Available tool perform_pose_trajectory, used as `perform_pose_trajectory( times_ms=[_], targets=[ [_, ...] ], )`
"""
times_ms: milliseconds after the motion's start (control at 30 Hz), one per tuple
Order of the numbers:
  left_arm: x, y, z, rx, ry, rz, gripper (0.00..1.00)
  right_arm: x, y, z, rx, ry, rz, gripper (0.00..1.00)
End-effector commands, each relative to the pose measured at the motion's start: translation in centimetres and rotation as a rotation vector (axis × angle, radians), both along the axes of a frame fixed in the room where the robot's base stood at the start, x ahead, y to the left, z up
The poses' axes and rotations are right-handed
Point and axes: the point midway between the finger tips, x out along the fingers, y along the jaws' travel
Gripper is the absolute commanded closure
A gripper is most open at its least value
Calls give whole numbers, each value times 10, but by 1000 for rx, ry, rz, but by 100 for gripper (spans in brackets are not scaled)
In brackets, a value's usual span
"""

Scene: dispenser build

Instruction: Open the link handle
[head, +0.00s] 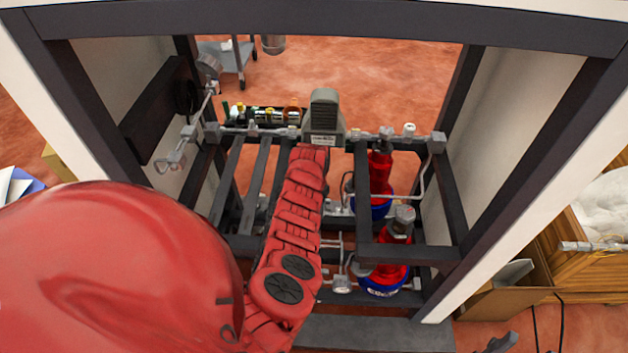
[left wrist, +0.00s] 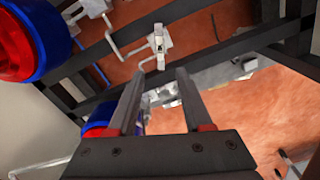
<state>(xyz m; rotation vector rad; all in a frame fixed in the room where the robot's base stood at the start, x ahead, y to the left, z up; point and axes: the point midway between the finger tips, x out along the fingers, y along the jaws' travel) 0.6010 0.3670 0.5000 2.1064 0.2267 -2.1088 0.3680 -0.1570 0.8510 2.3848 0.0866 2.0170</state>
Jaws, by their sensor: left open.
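In the left wrist view my left gripper (left wrist: 160,74) is open, with nothing between its two fingers. Just beyond the fingertips is a small light-grey fitting with an upright lever-like part (left wrist: 159,36), joined to a bent pipe; it looks like the link handle, but I cannot be sure. It appears apart from the fingers. Another loop-shaped metal handle (head: 171,163) hangs at the frame's left side. My right gripper is not clearly visible.
Red-and-blue pump-like units stand right of my arm, one of them low at the front (head: 384,280). Dark beams (head: 408,254) and pipes closely surround my arm. A wheeled cart (head: 240,58) stands behind.

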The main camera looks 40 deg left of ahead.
Motion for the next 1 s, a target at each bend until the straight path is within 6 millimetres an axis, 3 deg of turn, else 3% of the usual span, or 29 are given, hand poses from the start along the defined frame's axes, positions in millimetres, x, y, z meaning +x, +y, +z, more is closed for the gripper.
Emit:
perform_pose_trajectory(
  times_ms=[100,300,1000],
  targets=[
    [1,1,23,4,-3,-1,50,0,0,6,0,0,0,46],
    [1,1,44,1,-3,1,50,0,0,8,0,0,0,46],
    [0,1,53,1,-2,2,50,0,0,13,0,0,0,46]
  ],
)
